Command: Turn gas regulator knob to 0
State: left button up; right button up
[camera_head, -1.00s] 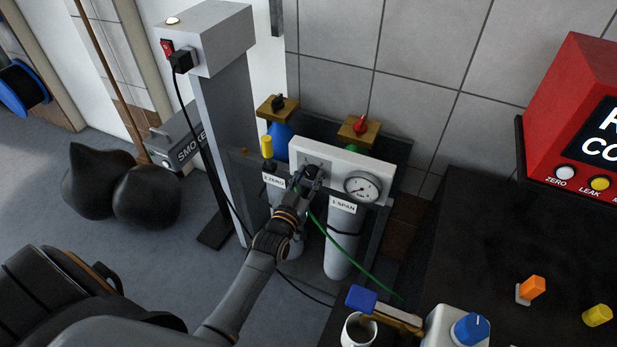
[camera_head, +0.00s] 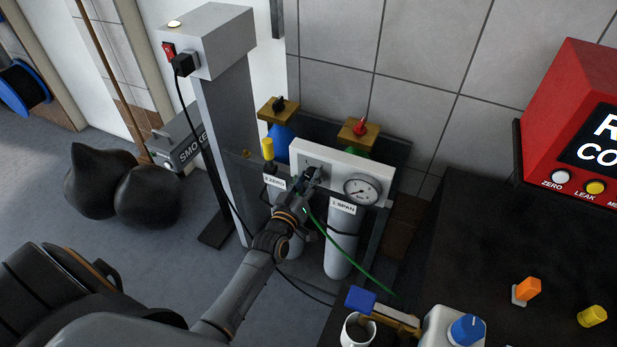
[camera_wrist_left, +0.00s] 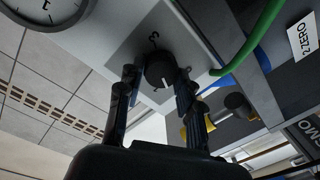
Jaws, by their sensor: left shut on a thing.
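The gas regulator is a white panel (camera_head: 340,160) with a round gauge (camera_head: 362,189) at its right, above the gas cylinders. The pointer lies away from the 3; I cannot see a 0. My left gripper (camera_head: 313,174) is at the panel, left of the gauge. In the left wrist view, my left gripper (camera_wrist_left: 157,84) has its fingers on either side of the knob, shut on it. In the head view the gripper hides the knob.
A green hose (camera_head: 345,252) runs from the panel down to the right. A yellow-topped valve (camera_head: 267,148) and a grey post (camera_head: 222,130) stand left of the panel. A dark bench (camera_head: 480,235) with a red box (camera_head: 575,110) fills the right.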

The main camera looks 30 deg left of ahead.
pick_arm(q)
jog(key=n, duration=0.5)
jog(key=shift+a, duration=0.1)
jog(key=n, duration=0.5)
jog(key=shift+f+h+b, duration=0.1)
jog(key=shift+h+b, duration=0.2)
dwell(0.3)
jog(key=o, duration=1.2)
jog(key=s, duration=1.2)
jog(key=shift+d+r, duration=0.3)
jog(key=shift+d, duration=0.05)
